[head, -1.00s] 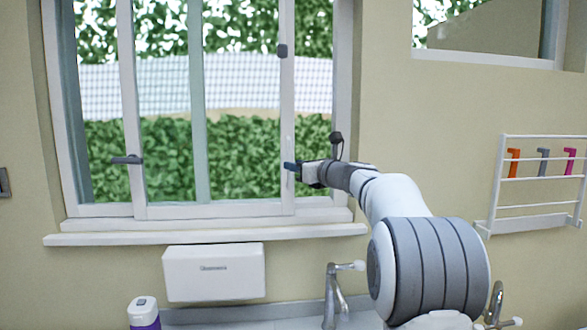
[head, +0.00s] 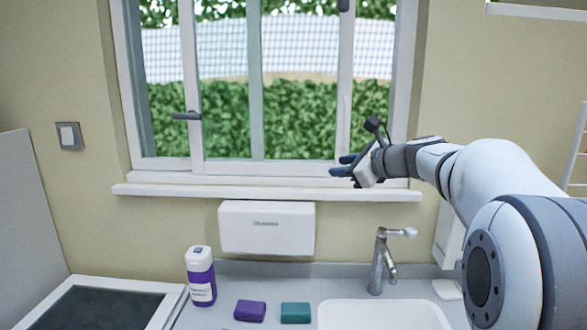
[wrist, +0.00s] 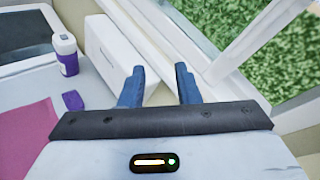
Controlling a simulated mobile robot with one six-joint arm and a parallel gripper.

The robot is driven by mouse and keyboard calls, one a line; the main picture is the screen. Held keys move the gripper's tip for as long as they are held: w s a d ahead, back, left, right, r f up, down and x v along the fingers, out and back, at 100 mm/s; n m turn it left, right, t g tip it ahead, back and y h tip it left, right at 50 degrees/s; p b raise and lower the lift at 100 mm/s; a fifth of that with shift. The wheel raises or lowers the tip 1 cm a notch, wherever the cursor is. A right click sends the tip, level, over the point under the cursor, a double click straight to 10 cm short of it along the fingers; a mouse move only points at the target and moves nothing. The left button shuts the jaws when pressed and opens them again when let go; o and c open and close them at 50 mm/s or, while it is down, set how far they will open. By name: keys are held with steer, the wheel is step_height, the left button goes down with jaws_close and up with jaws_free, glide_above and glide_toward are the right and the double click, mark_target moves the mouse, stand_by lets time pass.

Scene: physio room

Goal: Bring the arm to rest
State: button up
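My gripper (head: 345,166) is in front of the lower right part of the window, just above the sill, at the end of my bent arm. In the wrist view the two blue fingers of my gripper (wrist: 160,82) stand apart with nothing between them. The gripper is empty and seems clear of the window frame and sill.
The window (head: 255,90) has a white sill (head: 265,192). Below are a white dispenser box (head: 267,228), a purple-labelled bottle (head: 201,277), a purple block (head: 250,311), a teal block (head: 295,313), a tap (head: 380,262) and a basin (head: 380,315). A dark-topped tray (head: 90,310) is at left.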

steer(key=s+a+f+n+g+h, duration=0.1)
steer(key=s+a+f+n+g, duration=0.2)
steer(key=s+f+n, duration=0.4)
steer(key=s+a+f+n+g+h, duration=0.1)
steer(key=s+a+f+n+g, duration=0.15)
steer(key=s+f, duration=0.4)
steer(key=s+d+f+n+g+h, duration=0.2)
steer(key=s+f+n, duration=0.3)
steer(key=s, duration=0.5)
steer(key=s+d+f+n+g+h, duration=0.1)
steer(key=s+f+n+h, duration=0.3)
steer(key=s+n, duration=0.5)
step_height(320, 180, down, 2)
steer(key=shift+s+d+f+g, duration=0.1)
steer(key=shift+s+d+g, duration=0.3)
steer(key=shift+s, duration=0.4)
